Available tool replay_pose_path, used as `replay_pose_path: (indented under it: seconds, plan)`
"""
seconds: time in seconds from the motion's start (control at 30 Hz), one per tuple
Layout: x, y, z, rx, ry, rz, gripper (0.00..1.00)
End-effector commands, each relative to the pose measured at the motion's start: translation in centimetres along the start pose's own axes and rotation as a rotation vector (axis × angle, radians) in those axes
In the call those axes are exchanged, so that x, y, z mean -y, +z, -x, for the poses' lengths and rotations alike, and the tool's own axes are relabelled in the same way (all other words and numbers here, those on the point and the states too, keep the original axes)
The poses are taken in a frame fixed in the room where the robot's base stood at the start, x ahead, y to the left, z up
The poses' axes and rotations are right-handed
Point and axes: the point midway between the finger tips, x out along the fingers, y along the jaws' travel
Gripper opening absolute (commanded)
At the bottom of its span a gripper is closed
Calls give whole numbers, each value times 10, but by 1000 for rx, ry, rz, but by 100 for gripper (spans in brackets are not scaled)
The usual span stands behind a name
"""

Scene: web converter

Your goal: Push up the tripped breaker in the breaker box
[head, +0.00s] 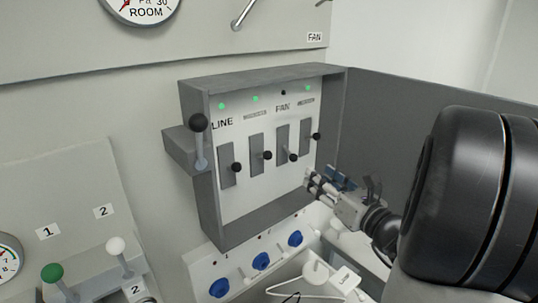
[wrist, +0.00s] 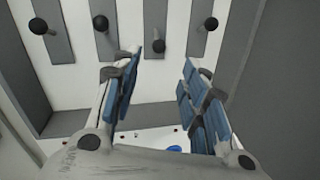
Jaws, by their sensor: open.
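The breaker box (head: 262,78) is an open grey box on the wall with a row of breakers with black knobs. The FAN breaker (head: 293,157), third from left, has its knob lower than its neighbours, and the light above it is dark; the other lights are green. Its knob (wrist: 159,46) also sits lowest in the wrist view. My gripper (head: 320,184) is open and empty, below and right of that knob in the head view. In the wrist view my gripper (wrist: 162,62) has the FAN knob showing between its blue-padded fingers, with no contact visible.
The box's dark grey door (head: 385,120) stands open at the right, close to my arm. A black-knobbed lever (head: 199,124) is on the box's left side. Blue knobs (head: 261,261) line the panel below. A white cable and plug (head: 345,279) lie at the bottom.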

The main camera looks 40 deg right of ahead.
Motion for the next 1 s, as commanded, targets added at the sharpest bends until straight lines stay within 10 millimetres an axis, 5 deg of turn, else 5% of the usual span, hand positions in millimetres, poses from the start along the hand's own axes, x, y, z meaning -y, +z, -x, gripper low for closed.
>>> replay_pose_path:
  seconds: [0.5, 1.0]
  plan:
    - [-2, 0, -107, -2, 3, 1, 40]
    - [-1, 0, -126, -1, 0, 1, 40]
